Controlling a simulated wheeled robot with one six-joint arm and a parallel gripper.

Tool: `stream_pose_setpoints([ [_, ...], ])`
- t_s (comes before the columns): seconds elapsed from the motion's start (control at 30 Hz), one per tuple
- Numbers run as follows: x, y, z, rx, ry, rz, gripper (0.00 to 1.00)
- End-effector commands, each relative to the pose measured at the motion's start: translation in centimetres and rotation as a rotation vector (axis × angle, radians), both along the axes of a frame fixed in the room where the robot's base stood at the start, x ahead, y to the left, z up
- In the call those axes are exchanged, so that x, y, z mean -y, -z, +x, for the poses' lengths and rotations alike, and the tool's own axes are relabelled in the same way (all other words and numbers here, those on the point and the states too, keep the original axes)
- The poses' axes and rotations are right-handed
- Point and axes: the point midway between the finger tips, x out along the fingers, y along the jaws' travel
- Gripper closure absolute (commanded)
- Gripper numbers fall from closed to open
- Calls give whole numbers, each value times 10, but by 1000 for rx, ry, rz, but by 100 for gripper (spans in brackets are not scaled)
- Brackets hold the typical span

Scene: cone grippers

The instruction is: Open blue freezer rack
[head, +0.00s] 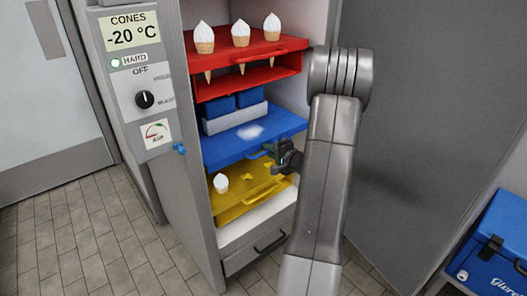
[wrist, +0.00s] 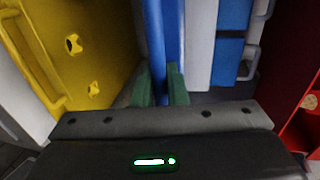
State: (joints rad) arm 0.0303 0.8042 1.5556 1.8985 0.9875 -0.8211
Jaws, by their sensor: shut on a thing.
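The blue freezer rack (head: 235,150) is the middle level of the open freezer cabinet, between the red rack above and the yellow rack below. It bears blue blocks in a grey tray (head: 236,118) and a patch of white frost (head: 250,132). My gripper (head: 279,155) is at the rack's front, right of centre, at its blue handle (head: 262,152). In the wrist view, the green fingertips of my gripper (wrist: 161,88) are on both sides of a blue bar (wrist: 155,45), shut on it. The arm hides part of the rack's right side.
The red rack (head: 255,52) above holds three cones with white tops. The yellow rack (head: 225,207) below has holes and one cone (head: 221,183). The grey open door (head: 430,110) stands right of my arm. A blue cooler (head: 495,240) is at lower right. Tiled floor lies free at left.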

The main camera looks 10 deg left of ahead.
Motion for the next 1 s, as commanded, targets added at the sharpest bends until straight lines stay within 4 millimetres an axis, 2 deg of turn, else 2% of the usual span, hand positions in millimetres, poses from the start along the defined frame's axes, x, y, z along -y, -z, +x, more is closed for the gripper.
stream_pose_setpoints([
  [0.07, 14, 6, -10, 0, 4, -1, 100],
  [1.0, 154, 4, -120, -2, 5, -2, 100],
])
